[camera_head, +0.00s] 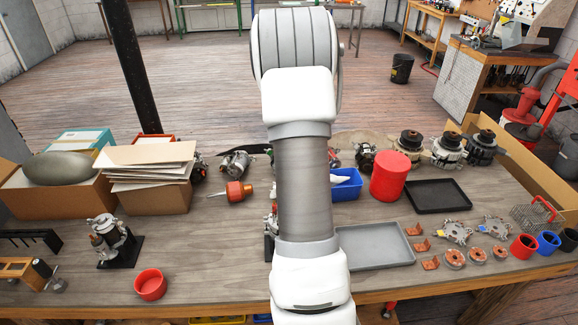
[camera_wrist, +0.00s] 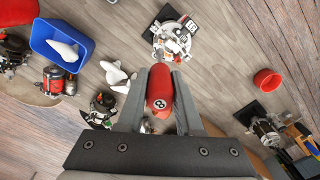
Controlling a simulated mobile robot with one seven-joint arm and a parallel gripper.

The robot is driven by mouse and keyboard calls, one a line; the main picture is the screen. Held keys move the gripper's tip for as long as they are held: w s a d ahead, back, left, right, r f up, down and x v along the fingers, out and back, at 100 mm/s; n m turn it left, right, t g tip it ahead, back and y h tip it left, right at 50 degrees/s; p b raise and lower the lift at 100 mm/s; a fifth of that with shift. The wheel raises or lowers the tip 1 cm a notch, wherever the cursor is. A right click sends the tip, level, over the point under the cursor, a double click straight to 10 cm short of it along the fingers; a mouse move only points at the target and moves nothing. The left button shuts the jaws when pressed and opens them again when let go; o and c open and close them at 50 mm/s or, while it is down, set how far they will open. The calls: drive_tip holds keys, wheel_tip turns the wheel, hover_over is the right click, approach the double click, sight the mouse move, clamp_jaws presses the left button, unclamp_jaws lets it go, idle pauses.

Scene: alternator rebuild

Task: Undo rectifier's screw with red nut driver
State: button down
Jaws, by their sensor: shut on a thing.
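In the wrist view my gripper (camera_wrist: 160,95) is shut on the red nut driver (camera_wrist: 160,82), a red handle with a round "8" mark. An alternator assembly (camera_wrist: 160,42) with silver and red parts stands on a black base beyond the fingertips, apart from the driver. I cannot make out the rectifier's screw. In the head view my arm hides the gripper, the driver and most of this assembly.
A second unit (camera_head: 108,240) stands on a black base at left, near a red bowl (camera_head: 150,285). A blue bin (camera_head: 347,184), red cylinder (camera_head: 389,176) and grey tray (camera_head: 375,246) are right of my arm. An orange-red tool (camera_head: 238,191) lies left of it. Bare wood shows around (camera_head: 205,245).

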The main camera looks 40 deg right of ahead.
drive_tip(key=m, duration=0.2)
drive_tip(key=shift+m, duration=0.3)
drive_tip(key=shift+f, duration=0.2)
drive_tip(key=shift+f+b, duration=1.35)
drive_tip(key=shift+f, duration=0.6)
drive_tip(key=shift+f+b, duration=0.3)
drive_tip(key=shift+b, duration=0.05)
